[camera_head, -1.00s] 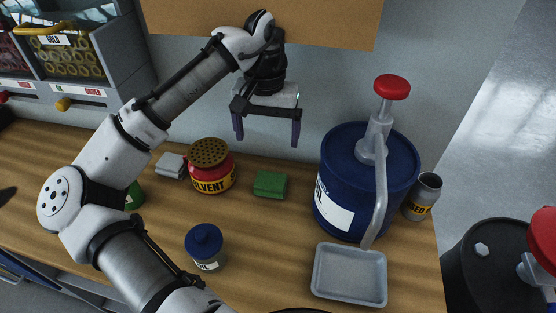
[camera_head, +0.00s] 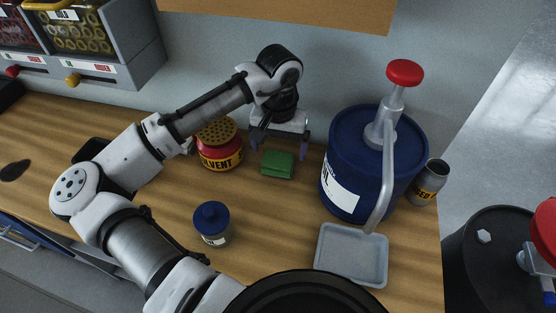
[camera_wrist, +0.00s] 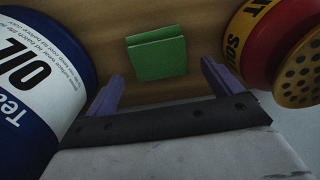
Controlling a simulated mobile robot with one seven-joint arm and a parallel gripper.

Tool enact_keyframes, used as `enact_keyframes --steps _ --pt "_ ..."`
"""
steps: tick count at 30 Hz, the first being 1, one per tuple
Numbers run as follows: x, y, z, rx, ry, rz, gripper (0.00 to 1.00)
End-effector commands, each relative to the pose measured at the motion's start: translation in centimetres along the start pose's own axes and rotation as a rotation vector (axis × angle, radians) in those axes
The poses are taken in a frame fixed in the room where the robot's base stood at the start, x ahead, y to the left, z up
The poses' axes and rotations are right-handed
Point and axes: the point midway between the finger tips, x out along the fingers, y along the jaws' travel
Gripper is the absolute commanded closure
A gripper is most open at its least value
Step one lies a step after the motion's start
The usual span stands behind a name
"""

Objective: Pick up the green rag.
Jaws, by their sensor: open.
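The green rag (camera_head: 278,163) lies folded on the wooden workbench, between the red solvent can and the blue oil drum. In the wrist view the green rag (camera_wrist: 157,52) shows just beyond and between the fingertips. My gripper (camera_head: 280,147) is open, its purple fingers pointing down just above and behind the rag, one toward each side. The wrist view shows my gripper (camera_wrist: 160,82) empty, with the rag apart from both fingers.
The red solvent can (camera_head: 219,150) stands close left of the gripper. The blue oil drum (camera_head: 350,165) with its pump stands close right. A small blue-lidded jar (camera_head: 212,222) and a grey tray (camera_head: 326,262) are nearer the front. The wall is behind.

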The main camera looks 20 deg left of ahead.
Motion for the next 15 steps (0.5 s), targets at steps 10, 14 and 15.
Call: enact_keyframes --steps 10,14,15 --pt "2.5 0.1 0.0 0.0 0.0 0.001 0.09" --pt "2.5 0.1 0.0 0.0 0.0 0.001 0.12" --pt "2.5 0.0 0.0 0.0 0.0 0.001 0.17"
